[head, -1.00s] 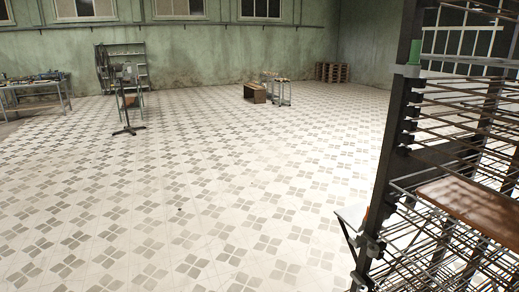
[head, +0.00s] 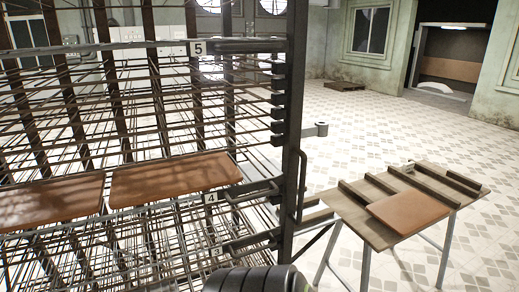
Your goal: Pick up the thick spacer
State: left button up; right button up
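Several narrow wooden bars lie on a small work table (head: 358,222) at the right of the head view. One bar (head: 353,192) is near the table's left side, another bar (head: 381,183) is just right of it, and one more bar (head: 463,184) is near the far right edge. I cannot tell from here which bar is the thick spacer. A flat brown board (head: 408,213) lies on the front part of the table. Neither of my grippers is in view.
A tall wire rack (head: 292,120) with shelf labels 4 and 5 fills the left, close to the table. Two brown curved boards (head: 172,180) (head: 52,200) lie on one of its shelves. Tiled floor is open behind and right of the table. A pallet (head: 345,86) lies farther back.

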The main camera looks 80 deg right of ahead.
aim_at(457, 177)
jog(key=z, duration=4.2)
jog(key=i+l+z, duration=0.35)
jog(key=i, duration=0.6)
jog(key=i+z, duration=0.4)
jog(key=i, duration=0.55)
jog(key=i+u, duration=0.1)
jog(key=i, duration=0.5)
jog(key=i+l+u, duration=0.15)
jog(key=i, duration=0.4)
jog(key=i+l+u, duration=0.1)
jog(key=i, duration=0.5)
jog(key=l, duration=0.1)
